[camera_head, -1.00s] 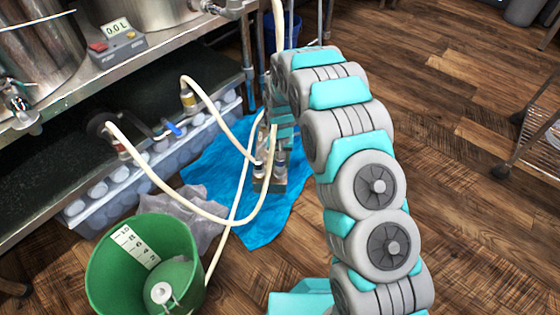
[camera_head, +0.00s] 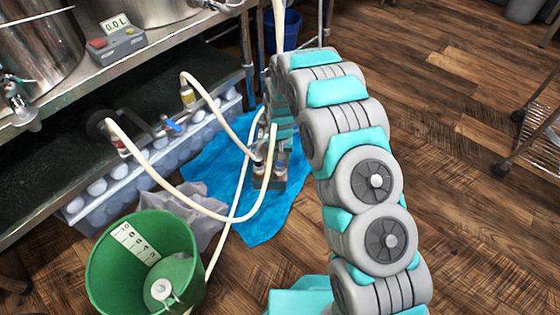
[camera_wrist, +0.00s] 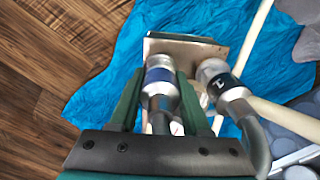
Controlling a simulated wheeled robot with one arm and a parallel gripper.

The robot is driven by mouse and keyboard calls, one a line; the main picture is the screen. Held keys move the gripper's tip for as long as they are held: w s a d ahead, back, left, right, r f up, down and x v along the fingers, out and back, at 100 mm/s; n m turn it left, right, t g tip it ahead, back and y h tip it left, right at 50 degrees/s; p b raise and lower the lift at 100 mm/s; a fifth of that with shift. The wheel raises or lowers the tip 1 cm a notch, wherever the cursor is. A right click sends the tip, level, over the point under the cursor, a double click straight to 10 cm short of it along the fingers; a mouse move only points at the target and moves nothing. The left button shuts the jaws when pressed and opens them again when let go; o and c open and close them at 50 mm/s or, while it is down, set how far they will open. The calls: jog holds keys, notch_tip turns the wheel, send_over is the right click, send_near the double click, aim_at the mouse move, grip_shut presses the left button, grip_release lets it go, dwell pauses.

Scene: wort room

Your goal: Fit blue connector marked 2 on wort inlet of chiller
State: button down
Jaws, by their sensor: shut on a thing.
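The chiller (camera_wrist: 185,45) is a small plated metal block standing on a blue cloth. In the head view it (camera_head: 270,183) stands below the end of my arm. My gripper (camera_wrist: 159,80) has dark green fingers on both sides of a silver connector with a blue band (camera_wrist: 160,90), and is shut on it. The connector's far end meets the chiller's near side in the wrist view; I cannot tell whether it is fully seated. Its number is not readable here. A second silver connector with a dark marked band (camera_wrist: 226,82) is at the chiller, just right of the held one.
Pale hoses (camera_head: 185,206) loop between the shelf fittings and the chiller. A green bucket (camera_head: 105,262) stands front left. The steel shelf (camera_head: 150,58) with tanks is at left, a bottle crate (camera_head: 118,186) beneath it. Wooden floor at right is clear up to a wire rack (camera_head: 530,135).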

jog(key=shift+c, duration=1.4)
grip_release()
